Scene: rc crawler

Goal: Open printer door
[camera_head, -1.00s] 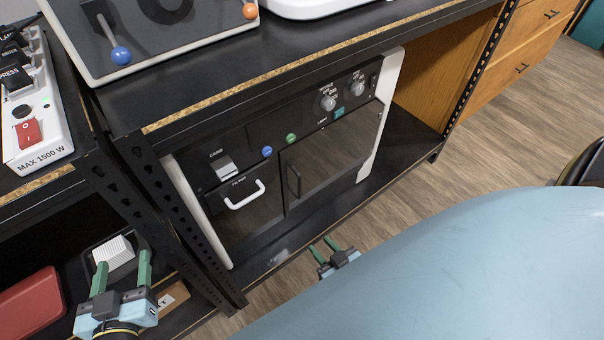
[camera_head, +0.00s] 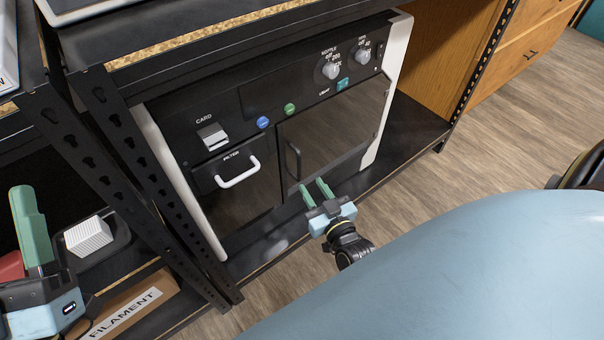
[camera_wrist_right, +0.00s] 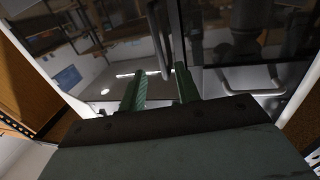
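The printer (camera_head: 235,100) is a black-fronted unit with white sides on the shelf. Its dark glass door (camera_head: 340,125) looks closed, with a black vertical handle (camera_head: 293,160) at its left edge. My right gripper (camera_head: 313,187) is open and empty just below and right of that handle. In the right wrist view, the handle (camera_wrist_right: 158,45) appears between the two green fingers (camera_wrist_right: 160,75), ahead of their tips; I see no contact. My left gripper (camera_head: 35,225) is at the far left, seen side-on, its opening unclear.
A filter drawer with a white handle (camera_head: 238,172) is left of the door. Knobs (camera_head: 331,71) and buttons sit above. A perforated black post (camera_head: 130,170) stands left of the printer. A filament box (camera_head: 125,305) lies on the left lower shelf.

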